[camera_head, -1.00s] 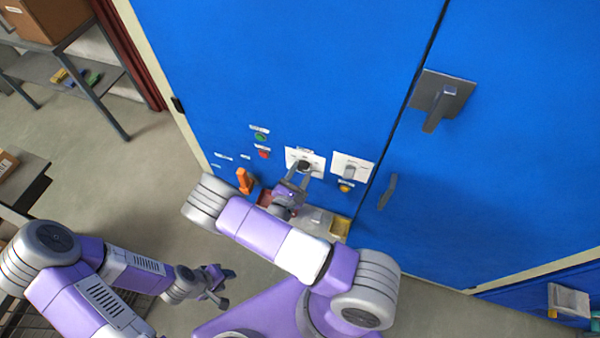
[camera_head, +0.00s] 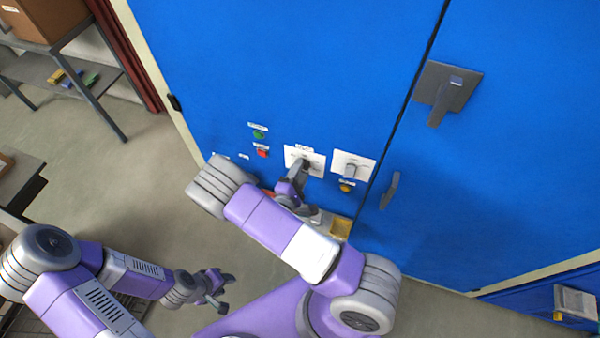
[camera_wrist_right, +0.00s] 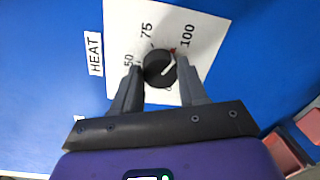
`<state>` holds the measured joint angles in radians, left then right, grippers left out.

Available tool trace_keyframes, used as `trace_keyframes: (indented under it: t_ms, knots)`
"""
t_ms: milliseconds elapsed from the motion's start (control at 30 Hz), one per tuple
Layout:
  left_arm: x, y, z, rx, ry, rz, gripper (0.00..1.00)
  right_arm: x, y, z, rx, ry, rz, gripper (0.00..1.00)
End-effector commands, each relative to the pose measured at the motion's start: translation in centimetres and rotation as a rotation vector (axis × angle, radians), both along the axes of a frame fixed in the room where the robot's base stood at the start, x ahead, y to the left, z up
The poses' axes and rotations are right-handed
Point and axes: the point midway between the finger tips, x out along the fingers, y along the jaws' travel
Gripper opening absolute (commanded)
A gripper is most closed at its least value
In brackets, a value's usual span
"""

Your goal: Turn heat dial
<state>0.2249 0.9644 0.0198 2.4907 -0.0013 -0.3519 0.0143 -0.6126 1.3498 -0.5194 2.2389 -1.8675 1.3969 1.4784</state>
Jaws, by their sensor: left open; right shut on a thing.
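My right gripper (camera_wrist_right: 159,74) is shut on the dial, one finger on each side. In the head view my right gripper (camera_head: 301,166) covers most of the dial on its white plate (camera_head: 316,157). My left gripper (camera_head: 223,287) is open and empty, low and away from the panel.
A second white plate with a grey switch (camera_head: 350,171) is right of the dial, with a yellow button (camera_head: 346,187) below. Green (camera_head: 258,134) and red (camera_head: 263,152) buttons are to the left. A door handle (camera_head: 440,102) juts out at right. A shelf (camera_head: 70,65) stands far left.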

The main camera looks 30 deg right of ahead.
Motion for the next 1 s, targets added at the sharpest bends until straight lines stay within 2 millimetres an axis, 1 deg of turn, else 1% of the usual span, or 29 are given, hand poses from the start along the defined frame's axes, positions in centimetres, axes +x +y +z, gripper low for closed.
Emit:
trace_keyframes:
  t_ms: [300, 700, 733, 867, 1000]
  knots:
    - [0.00, 0.00, -0.43, 0.000, 0.000, 0.000, 0.43, -0.07, 0.02, -0.11, 0.048, -0.049, 0.000, 0.12]
    - [0.00, 0.00, -0.43, 0.000, 0.000, 0.000, 0.43, -0.06, 0.02, -0.09, 0.051, -0.053, 0.000, 0.12]
    - [0.00, 0.00, -0.43, 0.000, 0.000, 0.000, 0.43, -0.06, 0.02, -0.09, 0.051, -0.053, 0.000, 0.47]
    - [0.00, 0.00, -0.43, 0.000, 0.000, 0.000, 0.43, -0.06, 0.01, -0.07, 0.049, -0.053, 0.000, 0.67]
    - [0.00, 0.00, -0.43, 0.000, 0.000, 0.000, 0.43, -0.04, -0.01, -0.04, 0.048, -0.054, -0.001, 0.68]
